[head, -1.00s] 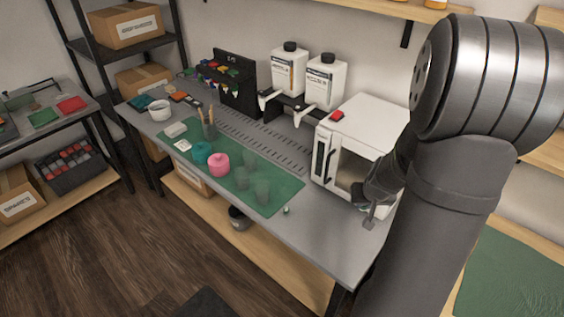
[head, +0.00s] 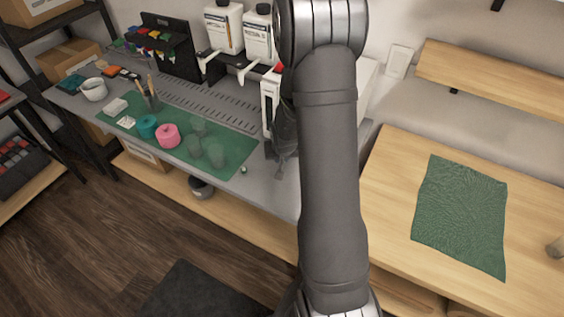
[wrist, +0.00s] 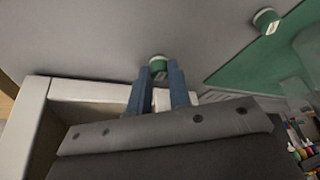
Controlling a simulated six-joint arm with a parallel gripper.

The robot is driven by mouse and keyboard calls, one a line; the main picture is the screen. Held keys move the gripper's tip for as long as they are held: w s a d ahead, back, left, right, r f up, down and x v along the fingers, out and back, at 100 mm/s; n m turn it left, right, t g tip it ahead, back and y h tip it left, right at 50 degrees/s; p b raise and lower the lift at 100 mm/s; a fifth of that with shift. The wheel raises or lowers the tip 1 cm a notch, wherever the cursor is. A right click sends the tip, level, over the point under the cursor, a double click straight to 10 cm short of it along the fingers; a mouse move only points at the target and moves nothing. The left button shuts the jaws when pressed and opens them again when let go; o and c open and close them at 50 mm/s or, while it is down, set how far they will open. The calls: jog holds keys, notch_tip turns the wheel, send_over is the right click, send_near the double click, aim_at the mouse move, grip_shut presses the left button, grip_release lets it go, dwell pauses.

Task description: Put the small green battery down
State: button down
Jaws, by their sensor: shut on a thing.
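In the wrist view, a small green battery (wrist: 158,66) with a pale end sits between the two blue-grey fingertips of my gripper (wrist: 158,78). The fingers are shut on it, above or near the grey bench top (wrist: 90,35); I cannot tell whether it touches the bench. A second small green and white cylinder (wrist: 267,21) stands on the bench by the edge of the green mat (wrist: 292,55), apart from my gripper. In the head view this cylinder (head: 243,169) is tiny, left of my gripper (head: 280,175). The held battery cannot be made out there.
A white box-like appliance (head: 368,85) stands behind my arm and is partly hidden. A wooden table (head: 392,178) with a green cloth (head: 460,215) is at the right.

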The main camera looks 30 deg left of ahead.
jog(key=shift+f, duration=1.25)
jog(key=c, duration=1.3)
grip_release()
jog(key=shift+f, duration=0.15)
jog(key=shift+s+d+r, duration=0.1)
jog(key=shift+s+r, duration=0.05)
jog(key=shift+r, duration=0.55)
jog(key=v, duration=1.1)
jog(key=shift+f, duration=0.15)
